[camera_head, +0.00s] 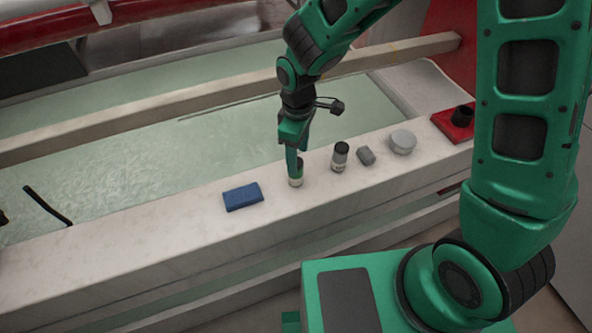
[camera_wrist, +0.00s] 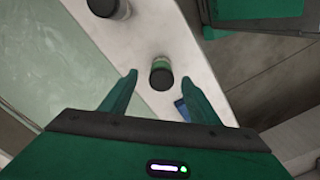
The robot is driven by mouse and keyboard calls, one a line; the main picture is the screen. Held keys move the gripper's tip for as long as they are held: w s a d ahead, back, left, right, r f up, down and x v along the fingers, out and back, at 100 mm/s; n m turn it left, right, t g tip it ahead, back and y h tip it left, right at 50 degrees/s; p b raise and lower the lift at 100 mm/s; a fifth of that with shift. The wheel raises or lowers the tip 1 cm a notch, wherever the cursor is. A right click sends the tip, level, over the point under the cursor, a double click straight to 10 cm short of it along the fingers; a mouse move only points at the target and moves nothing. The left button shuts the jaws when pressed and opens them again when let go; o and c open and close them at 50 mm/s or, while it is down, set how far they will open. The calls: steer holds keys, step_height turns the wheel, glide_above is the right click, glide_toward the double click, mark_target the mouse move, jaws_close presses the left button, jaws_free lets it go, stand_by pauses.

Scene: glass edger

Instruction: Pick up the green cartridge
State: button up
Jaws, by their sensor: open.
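The green cartridge (camera_head: 296,180) is a small upright cylinder with a pale lower body and a dark top, standing on the white ledge. My gripper (camera_head: 293,165) is right above and beside it in the head view and partly hides it. In the wrist view the cartridge (camera_wrist: 161,76) shows its dark round top and a green band, just beyond and between the two fingertips of my gripper (camera_wrist: 159,76). The fingers are open and apart from each other, with nothing held. I cannot tell whether a finger touches the cartridge.
On the ledge (camera_head: 110,245) a blue block (camera_head: 243,197) lies left of the cartridge. To the right stand a dark-capped cylinder (camera_head: 340,157), a small grey piece (camera_head: 366,156), a round grey disc (camera_head: 402,142) and a red holder (camera_head: 457,124). A greenish glass-like surface (camera_head: 120,165) lies behind.

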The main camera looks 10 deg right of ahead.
mark_target(297, 180)
steer(key=shift+a+f, duration=0.2)
steer(key=shift+f, duration=2.4)
steer(key=shift+c, duration=0.4)
steer(key=c, duration=1.2)
steer(key=shift+o, duration=0.2)
